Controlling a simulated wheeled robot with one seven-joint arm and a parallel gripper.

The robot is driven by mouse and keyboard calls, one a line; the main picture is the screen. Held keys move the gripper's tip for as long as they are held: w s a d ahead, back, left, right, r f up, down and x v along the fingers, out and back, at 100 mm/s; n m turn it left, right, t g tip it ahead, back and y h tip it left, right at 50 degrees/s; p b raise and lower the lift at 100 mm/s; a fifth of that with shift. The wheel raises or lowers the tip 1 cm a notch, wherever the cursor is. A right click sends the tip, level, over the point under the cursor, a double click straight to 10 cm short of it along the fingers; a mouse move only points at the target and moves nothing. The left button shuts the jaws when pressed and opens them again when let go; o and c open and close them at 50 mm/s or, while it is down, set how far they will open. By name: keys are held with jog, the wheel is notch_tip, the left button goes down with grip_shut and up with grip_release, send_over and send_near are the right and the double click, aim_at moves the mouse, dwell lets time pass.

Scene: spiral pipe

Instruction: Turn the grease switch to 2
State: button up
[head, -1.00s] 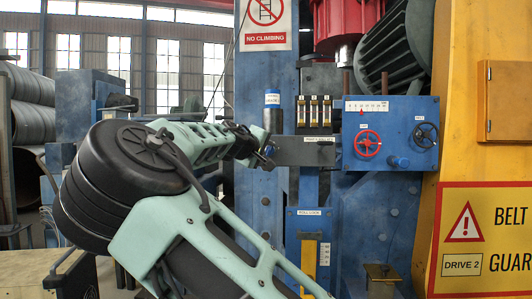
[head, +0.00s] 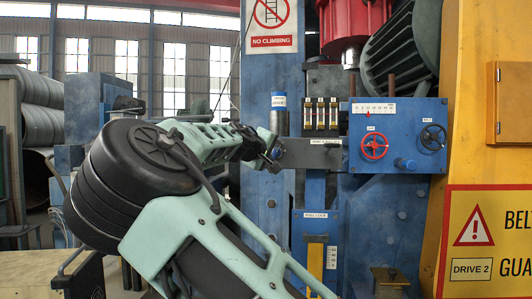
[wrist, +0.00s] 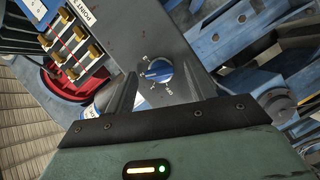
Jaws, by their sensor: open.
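The grease switch (wrist: 157,71) is a small round blue knob with white marks around it, on a grey plate (wrist: 140,30) in the wrist view. The marks are too small to read surely, so I cannot tell its setting. My gripper (wrist: 160,78) is open, with one dark finger to each side of the knob in the picture. I cannot tell whether either finger touches it. In the head view my gripper (head: 274,150) is at the left end of the grey plate (head: 318,155), and the knob is hidden there.
Several brass-capped grease fittings (head: 320,114) stand above the plate. A blue box (head: 398,135) with a red handwheel (head: 374,146) and a black handwheel (head: 433,137) is to the right. A blue cylinder (head: 279,115) stands close above my gripper.

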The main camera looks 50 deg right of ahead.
jog(key=b+v, duration=0.5)
jog(key=v, duration=1.2)
